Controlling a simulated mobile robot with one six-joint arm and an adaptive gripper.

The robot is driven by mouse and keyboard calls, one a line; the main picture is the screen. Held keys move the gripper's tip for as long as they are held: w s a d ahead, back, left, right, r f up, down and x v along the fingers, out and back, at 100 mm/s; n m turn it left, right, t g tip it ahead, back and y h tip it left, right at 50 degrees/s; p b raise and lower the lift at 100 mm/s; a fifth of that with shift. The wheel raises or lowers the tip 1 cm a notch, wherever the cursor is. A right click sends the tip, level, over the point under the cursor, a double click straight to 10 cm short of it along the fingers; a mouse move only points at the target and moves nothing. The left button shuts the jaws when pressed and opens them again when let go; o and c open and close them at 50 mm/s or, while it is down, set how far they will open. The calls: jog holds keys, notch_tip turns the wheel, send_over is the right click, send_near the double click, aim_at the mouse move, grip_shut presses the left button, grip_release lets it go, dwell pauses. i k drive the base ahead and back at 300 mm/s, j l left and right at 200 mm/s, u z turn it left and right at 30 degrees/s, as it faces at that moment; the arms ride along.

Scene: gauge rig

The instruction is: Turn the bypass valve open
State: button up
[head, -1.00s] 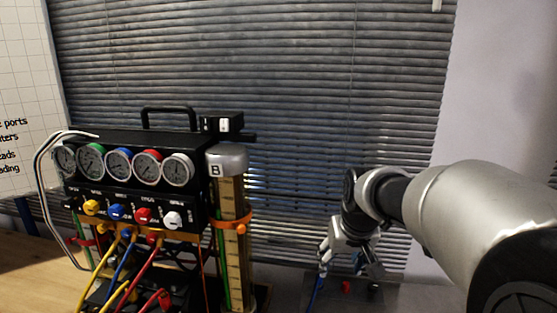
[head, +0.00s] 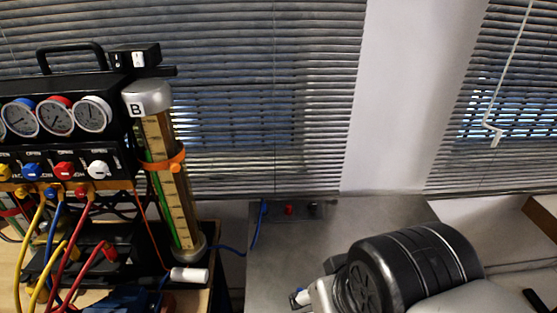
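The gauge rig (head: 60,105) stands at the left of the head view, cut off by the left edge. Under its gauges is a row of knobs: a yellow knob (head: 5,172), a blue knob (head: 32,172), a red knob (head: 65,170) and a white knob (head: 98,170). Small lettering above them seems to read "OPEN". I cannot tell which is the bypass valve. My arm crosses the bottom right, well apart from the knobs. My gripper's fingers do not show; the end of the arm runs out at the bottom edge.
A clear cylinder (head: 168,170) marked B, with an orange clamp, stands beside the rig. Yellow, blue and red hoses hang in front. A grey table (head: 300,245) with a small red button (head: 289,209) at its back is mostly clear. A blue cable (head: 262,212) trails left.

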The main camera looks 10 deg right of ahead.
aim_at(312, 207)
jog(key=j+z, duration=0.6)
jog(key=z, duration=0.15)
jog(key=k+l, duration=0.05)
